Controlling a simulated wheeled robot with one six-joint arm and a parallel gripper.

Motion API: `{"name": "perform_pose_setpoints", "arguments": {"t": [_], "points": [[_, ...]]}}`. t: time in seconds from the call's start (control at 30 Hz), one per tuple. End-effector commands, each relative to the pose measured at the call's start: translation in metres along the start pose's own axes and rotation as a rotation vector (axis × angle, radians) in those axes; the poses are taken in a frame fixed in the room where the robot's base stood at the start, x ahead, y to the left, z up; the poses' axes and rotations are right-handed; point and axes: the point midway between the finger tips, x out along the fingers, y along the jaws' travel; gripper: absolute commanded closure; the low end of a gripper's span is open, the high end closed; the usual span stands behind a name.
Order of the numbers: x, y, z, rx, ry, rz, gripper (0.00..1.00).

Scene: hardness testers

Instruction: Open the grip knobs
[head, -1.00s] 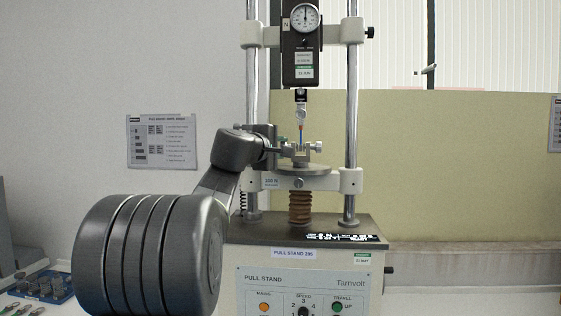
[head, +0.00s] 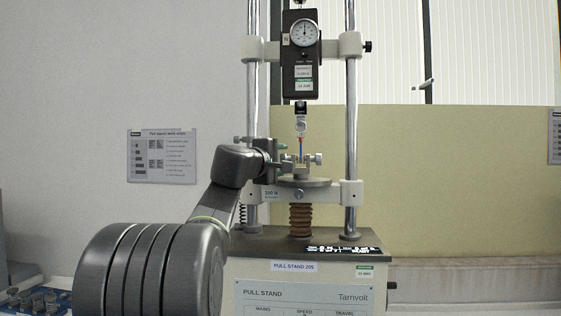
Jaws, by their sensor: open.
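The pull stand (head: 300,268) faces me, with its dial gauge (head: 304,33) on the upper crossbar. A small lower grip (head: 301,168) sits on the round plate (head: 303,182) of the lower crossbar. A grip knob (head: 317,159) sticks out on its right side. My gripper (head: 283,161) is open at the left side of the lower grip. It hides the left knob, and I cannot tell whether it touches it.
Two chrome columns (head: 351,120) flank the grip. A brown bellows (head: 300,220) is under the lower crossbar. A blue tray of small parts (head: 40,300) is at the lower left. The space right of the stand is clear.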

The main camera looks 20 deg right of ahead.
Motion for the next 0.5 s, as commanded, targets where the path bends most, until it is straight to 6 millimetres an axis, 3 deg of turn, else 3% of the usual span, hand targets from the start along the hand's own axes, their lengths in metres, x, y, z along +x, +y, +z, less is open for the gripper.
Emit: {"name": "perform_pose_setpoints", "arguments": {"t": [0.27,0.5], "points": [[-0.015,0.000,0.000,0.001,0.002,0.002,0.50],[-0.064,-0.001,0.000,0.002,0.003,0.002,0.50]]}}
